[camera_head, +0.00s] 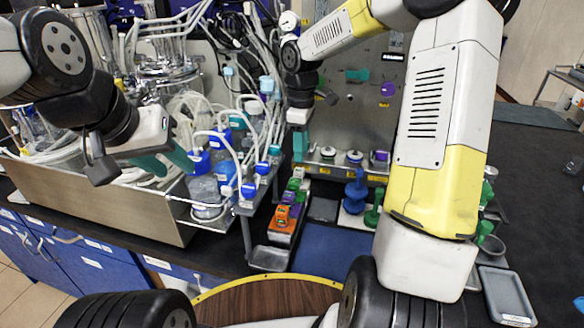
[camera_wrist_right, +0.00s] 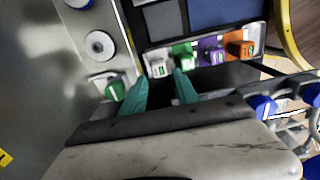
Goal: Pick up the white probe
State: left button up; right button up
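The white probe (camera_wrist_right: 158,67) stands at the end of a row of coloured probes in the right wrist view. In the head view it is small at the far end of the row (camera_head: 298,172), just below my right gripper. My right gripper (camera_wrist_right: 159,79) is open, with its teal fingertips on either side of the white probe's line. It holds nothing, and I cannot tell whether the fingertips touch the probe. My left gripper (camera_head: 170,162) shows teal fingers spread apart, empty, in front of the bioreactor tubing at the left.
Beside the white probe are a green probe (camera_wrist_right: 183,53), a purple probe (camera_wrist_right: 210,51) and an orange probe (camera_wrist_right: 240,48), close together. A grey instrument panel (camera_head: 345,115) rises behind. Blue-capped bottles (camera_head: 228,175) stand left of the row. A blue mat (camera_head: 330,252) lies bare in front.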

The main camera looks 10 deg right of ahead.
aim_at(299, 170)
jog(key=shift+w+f, duration=0.2)
jog(key=shift+f, duration=0.2)
notch_tip(299, 170, down, 8)
jog(key=shift+a+r, duration=0.15)
jog(key=shift+r, duration=0.1)
grip_shut()
